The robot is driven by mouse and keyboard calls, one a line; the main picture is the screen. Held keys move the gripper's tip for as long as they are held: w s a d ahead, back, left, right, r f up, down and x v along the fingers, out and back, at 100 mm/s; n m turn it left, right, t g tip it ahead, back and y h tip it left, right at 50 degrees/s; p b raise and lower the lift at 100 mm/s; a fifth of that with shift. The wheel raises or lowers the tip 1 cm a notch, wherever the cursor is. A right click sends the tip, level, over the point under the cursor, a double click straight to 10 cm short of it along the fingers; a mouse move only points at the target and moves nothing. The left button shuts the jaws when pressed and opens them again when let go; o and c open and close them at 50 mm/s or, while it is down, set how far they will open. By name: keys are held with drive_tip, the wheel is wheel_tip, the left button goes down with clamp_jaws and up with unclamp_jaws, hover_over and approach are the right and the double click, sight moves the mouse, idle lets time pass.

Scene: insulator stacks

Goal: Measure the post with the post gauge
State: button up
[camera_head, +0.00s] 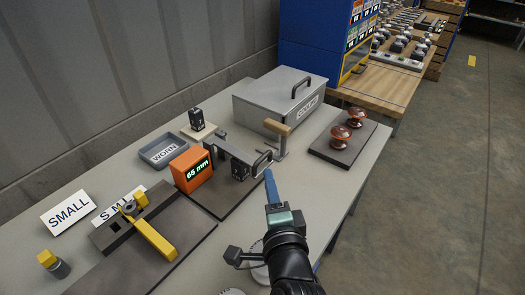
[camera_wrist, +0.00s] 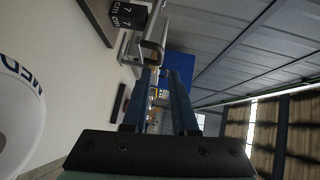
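The gauge (camera_head: 236,152) is a dark grey frame with a looped handle (camera_head: 262,163), beside an orange display box (camera_head: 191,169) reading 65 mm. A small dark labelled block (camera_head: 238,171) sits at its handle end. I cannot tell for certain which piece is the post. My gripper (camera_head: 269,176) has blue fingers pointing at the handle, with the tips close to it. In the wrist view, my gripper (camera_wrist: 165,72) shows a narrow gap between its fingers. The grey handle (camera_wrist: 153,48) lies just beyond the left finger; contact is unclear.
A grey lidded box (camera_head: 278,100) stands at the back, with a wooden-topped stand (camera_head: 278,132) before it. Two brown insulators (camera_head: 340,132) stand on a dark board at right. A WORN tray (camera_head: 163,151), a SMALL sign (camera_head: 68,212) and a yellow-handled fixture (camera_head: 155,239) are left.

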sight(263, 158)
drive_tip(key=w, duration=0.3)
drive_tip(key=w+a, duration=0.1)
drive_tip(key=w, duration=0.2)
drive_tip(key=w+f, duration=0.1)
drive_tip(key=w, duration=0.2)
drive_tip(key=shift+w+a, duration=0.25)
clamp_jaws()
drive_tip(key=shift+f, duration=0.1)
idle(0.9)
